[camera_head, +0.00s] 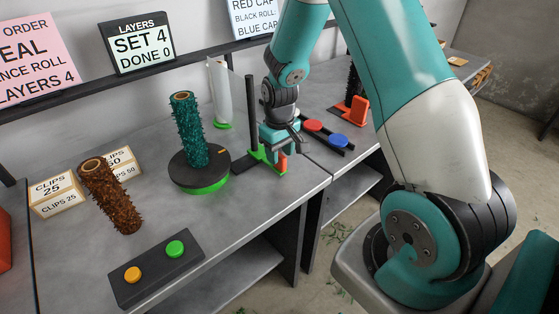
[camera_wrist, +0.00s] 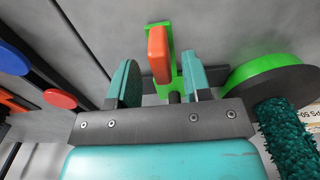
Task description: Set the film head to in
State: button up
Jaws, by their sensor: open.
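The film head has a dark upright post (camera_head: 250,115) on a green slide with an orange handle (camera_head: 282,161), right of the turntable. A white film roll (camera_head: 219,92) stands behind it. My gripper (camera_head: 286,147) is low over the bench at the handle. In the wrist view my gripper (camera_wrist: 159,64) is open, with the orange handle (camera_wrist: 159,42) between and just beyond the two teal fingers, apparently not gripped. The green slide (camera_wrist: 174,72) shows beneath it. My gripper partly hides the slide in the head view.
The turntable (camera_head: 184,177) carries a teal bristly roll (camera_head: 187,128) close left of the film head. Red (camera_head: 313,126) and blue (camera_head: 337,141) caps sit to the right. A button box (camera_head: 156,269), brown roll (camera_head: 112,200) and clip boxes (camera_head: 57,194) are left. The front middle is clear.

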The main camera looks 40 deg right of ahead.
jog(key=shift+f, duration=1.75)
